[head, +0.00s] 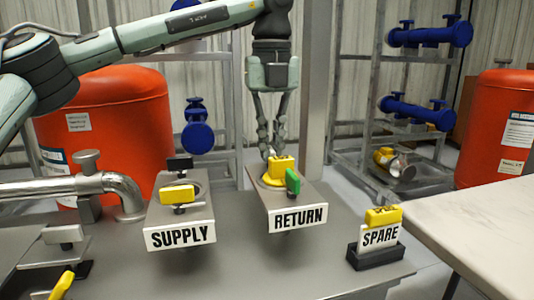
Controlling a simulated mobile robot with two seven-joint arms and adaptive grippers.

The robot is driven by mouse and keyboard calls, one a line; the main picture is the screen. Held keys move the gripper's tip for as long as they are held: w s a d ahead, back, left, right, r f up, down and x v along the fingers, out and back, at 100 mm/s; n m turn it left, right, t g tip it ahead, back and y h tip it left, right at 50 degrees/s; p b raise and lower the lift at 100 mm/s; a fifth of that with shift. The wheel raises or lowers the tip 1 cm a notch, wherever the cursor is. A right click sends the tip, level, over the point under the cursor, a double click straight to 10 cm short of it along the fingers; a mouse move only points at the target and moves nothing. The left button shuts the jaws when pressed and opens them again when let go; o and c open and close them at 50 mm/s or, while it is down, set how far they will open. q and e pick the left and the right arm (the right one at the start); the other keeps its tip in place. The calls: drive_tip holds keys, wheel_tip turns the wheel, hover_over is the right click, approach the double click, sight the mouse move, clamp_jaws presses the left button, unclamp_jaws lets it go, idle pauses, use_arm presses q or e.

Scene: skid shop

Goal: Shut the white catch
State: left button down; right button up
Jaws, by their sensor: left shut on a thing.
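My left gripper (271,146) comes down from above at the RETURN stand (305,200). Its fingers are close together at a yellow block (284,166), which stands in or on a yellow ring (270,181); it is shut on this block, though the contact is partly hidden. A green tab (292,181) is in front of the block. A whitish-grey block (62,234), possibly the white catch, is on a grey fixture at the far left, well away from the gripper. I cannot tell how it is set. My right gripper is out of view.
The SUPPLY stand (180,238) bears a yellow tag (177,194) and a black block (180,163). A SPARE holder (376,254) with a yellow top is at the right. A bent metal pipe (125,190) and a yellow lever (62,286) are at the left. The bench front is clear.

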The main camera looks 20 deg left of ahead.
use_arm(q)
drive_tip(key=c, duration=1.7)
unclamp_jaws()
drive_tip(key=shift+r, duration=0.15)
drive_tip(key=shift+r+p, duration=2.85)
drive_tip(key=shift+r, duration=0.5)
drive_tip(key=shift+r+m+p, duration=0.2)
drive_tip(key=shift+m+p, duration=0.1)
drive_tip(key=shift+p, duration=0.2)
drive_tip(key=m+p, duration=0.2)
drive_tip(key=shift+r+m, duration=0.25)
drive_tip(key=shift+m, duration=0.15)
drive_tip(key=m+p, duration=0.1)
drive_tip(key=m, duration=0.1)
drive_tip(key=shift+m, duration=0.4)
drive_tip(key=shift+f, duration=0.1)
